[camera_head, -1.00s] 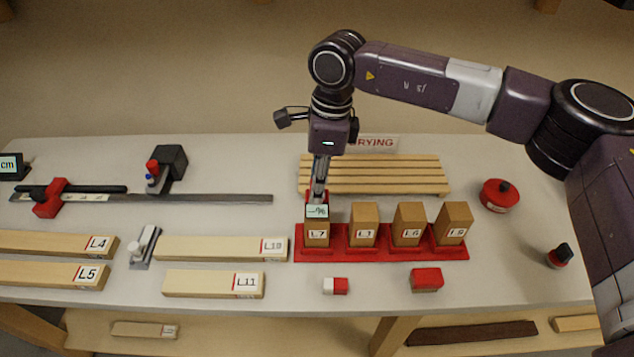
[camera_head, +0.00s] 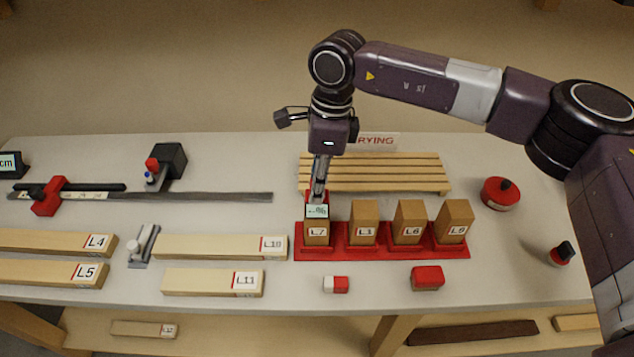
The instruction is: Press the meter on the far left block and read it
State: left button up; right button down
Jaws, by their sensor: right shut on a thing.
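A red tray (camera_head: 384,254) holds several upright wooden blocks in a row. The far left block (camera_head: 316,237) is labelled L7, followed by L1 (camera_head: 362,222), L6 (camera_head: 409,223) and L9 (camera_head: 454,222). My right gripper (camera_head: 318,195) points down from above and behind L7, shut on the meter (camera_head: 317,211). The meter's small pale display faces the camera at the top of L7. Its display seems to read "--%". Whether its pins touch the wood is hidden. My left gripper is not in view.
A slatted drying rack (camera_head: 375,174) lies behind the tray. A red round tin (camera_head: 500,194) stands at right. Red blocks (camera_head: 427,278) (camera_head: 336,285) lie in front. Boards L10 (camera_head: 220,247) and L11 (camera_head: 213,283) and a measuring rail (camera_head: 200,196) lie at left.

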jog(key=shift+s+f+b, duration=0.1)
jog(key=shift+f+b, duration=0.05)
jog(key=shift+b, duration=0.2)
dwell(1.2)
jog(key=shift+r+p, duration=1.4)
jog(key=shift+r, duration=2.2)
